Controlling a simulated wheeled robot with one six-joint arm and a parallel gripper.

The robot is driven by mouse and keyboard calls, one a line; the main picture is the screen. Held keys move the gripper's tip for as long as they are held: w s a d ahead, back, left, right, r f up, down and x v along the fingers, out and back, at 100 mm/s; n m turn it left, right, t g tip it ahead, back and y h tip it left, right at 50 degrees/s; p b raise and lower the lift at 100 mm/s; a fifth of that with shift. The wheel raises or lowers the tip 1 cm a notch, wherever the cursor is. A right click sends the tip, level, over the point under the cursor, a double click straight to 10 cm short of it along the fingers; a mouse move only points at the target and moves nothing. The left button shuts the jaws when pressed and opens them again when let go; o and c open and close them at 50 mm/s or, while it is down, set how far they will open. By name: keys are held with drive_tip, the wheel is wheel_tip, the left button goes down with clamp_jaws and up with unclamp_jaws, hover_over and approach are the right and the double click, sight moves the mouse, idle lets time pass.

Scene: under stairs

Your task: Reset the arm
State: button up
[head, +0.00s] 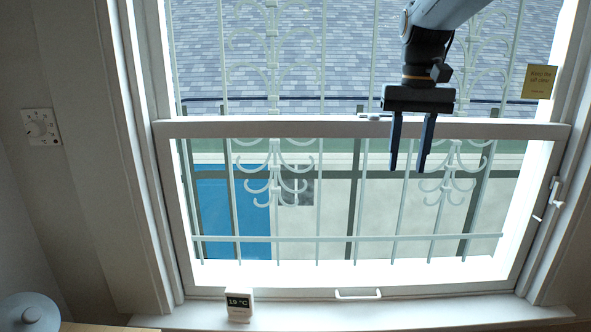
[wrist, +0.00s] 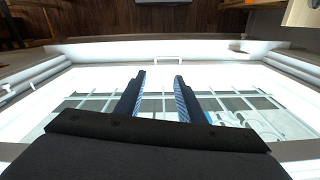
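My gripper (head: 409,168) hangs from my arm at the upper right of the head view, in front of the sash window (head: 300,130). Its two dark fingers point down and stand apart with nothing between them. In the wrist view my gripper (wrist: 159,76) also shows its two fingers apart and empty, with the lower window frame and its white handle (wrist: 169,60) beyond the tips.
A small thermometer display (head: 239,304) stands on the window sill (head: 300,317). A yellow note (head: 539,81) is on the window's right side. A dial (head: 41,127) is on the left wall, and a round blue-grey object (head: 30,313) is at bottom left.

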drive_tip(key=s+a+f+b, duration=0.1)
drive_tip(key=s+f, duration=0.4)
drive_tip(key=f, duration=0.6)
drive_tip(key=s+a+f+n+b, duration=0.1)
drive_tip(key=s+f, duration=0.3)
drive_tip(key=f, duration=0.7)
drive_tip(key=s+a+f+t+b, duration=0.1)
drive_tip(key=s+f+b, duration=0.2)
drive_tip(key=f, duration=0.8)
drive_tip(key=s, duration=0.2)
drive_tip(key=shift+s+a+n+b, duration=0.3)
drive_tip(key=shift+a+n+b, duration=0.05)
drive_tip(key=shift+a+n, duration=0.05)
